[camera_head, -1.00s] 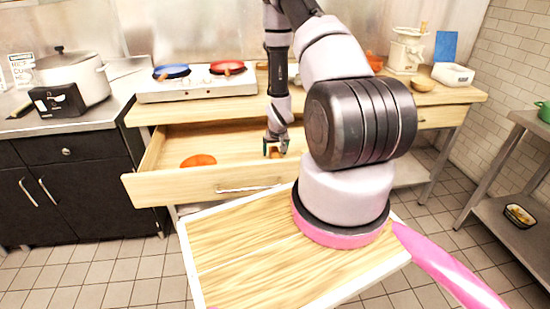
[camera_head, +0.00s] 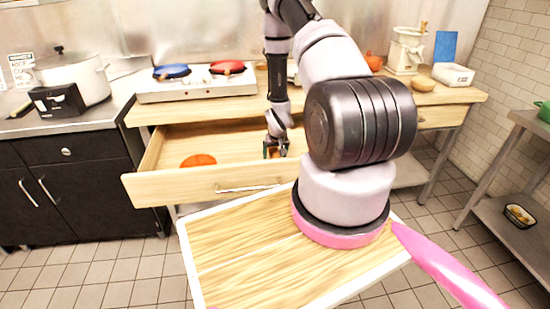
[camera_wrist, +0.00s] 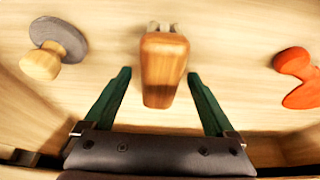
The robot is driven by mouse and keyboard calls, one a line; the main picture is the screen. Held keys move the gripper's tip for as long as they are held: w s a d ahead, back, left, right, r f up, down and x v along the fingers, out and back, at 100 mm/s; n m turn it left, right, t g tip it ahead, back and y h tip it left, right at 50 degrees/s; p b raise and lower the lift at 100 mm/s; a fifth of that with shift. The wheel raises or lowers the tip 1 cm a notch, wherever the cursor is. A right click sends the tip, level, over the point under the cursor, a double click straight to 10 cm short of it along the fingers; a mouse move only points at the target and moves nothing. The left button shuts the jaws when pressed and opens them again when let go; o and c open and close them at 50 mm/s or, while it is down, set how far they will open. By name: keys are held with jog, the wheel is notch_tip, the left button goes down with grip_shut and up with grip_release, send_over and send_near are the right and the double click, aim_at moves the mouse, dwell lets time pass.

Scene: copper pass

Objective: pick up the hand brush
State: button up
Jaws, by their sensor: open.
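The hand brush (camera_wrist: 163,70) lies in the open wooden drawer (camera_head: 215,186). In the wrist view its brown wooden body is at the middle, with pale tufts at its far end. My gripper (camera_wrist: 158,76) is open, with one green finger on each side of the brush and a visible gap on both sides. Whether the fingertips are level with the brush in height I cannot tell. In the head view my gripper (camera_head: 276,150) is low inside the drawer, and the brush is mostly hidden by it.
An orange object (camera_head: 198,160) lies in the drawer, also in the wrist view (camera_wrist: 297,78). A grey and wooden round object (camera_wrist: 58,46) lies on the other side. Drawer walls are close by. A hob (camera_head: 196,84) stands on the counter above.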

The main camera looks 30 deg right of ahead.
aim_at(275, 152)
grip_shut()
jog(key=shift+r, duration=0.1)
notch_tip(275, 152, up, 10)
jog(key=shift+r, duration=0.2)
dwell(0.4)
